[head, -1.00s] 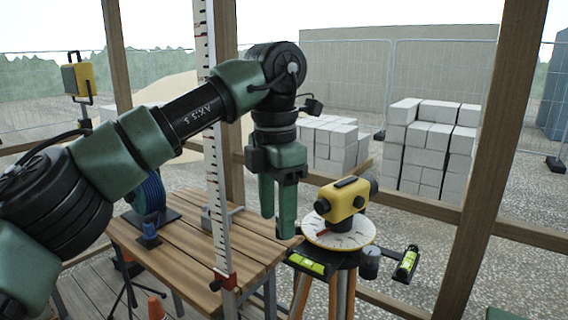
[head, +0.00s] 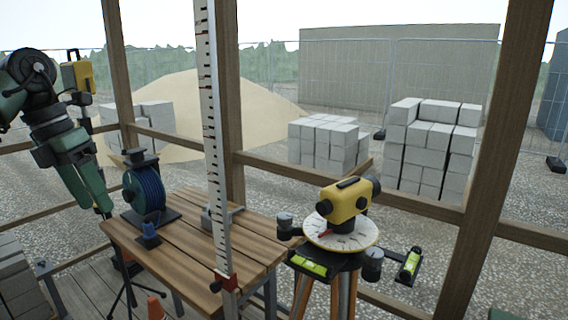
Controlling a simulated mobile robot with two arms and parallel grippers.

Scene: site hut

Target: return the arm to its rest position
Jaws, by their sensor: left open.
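My left arm comes in at the far left edge of the head view. Its gripper (head: 92,190) hangs downward there, open, with nothing seen between the fingers. It is left of the wooden table and the blue reel, apart from the yellow level. My right gripper does not show.
A wooden table (head: 190,255) carries a blue cable reel (head: 146,193). A white measuring staff (head: 216,130) stands upright before it. A yellow level (head: 345,203) sits on a tripod plate (head: 340,240) with green vials. Timber posts (head: 492,170) frame the view. An orange cone (head: 155,307) is below.

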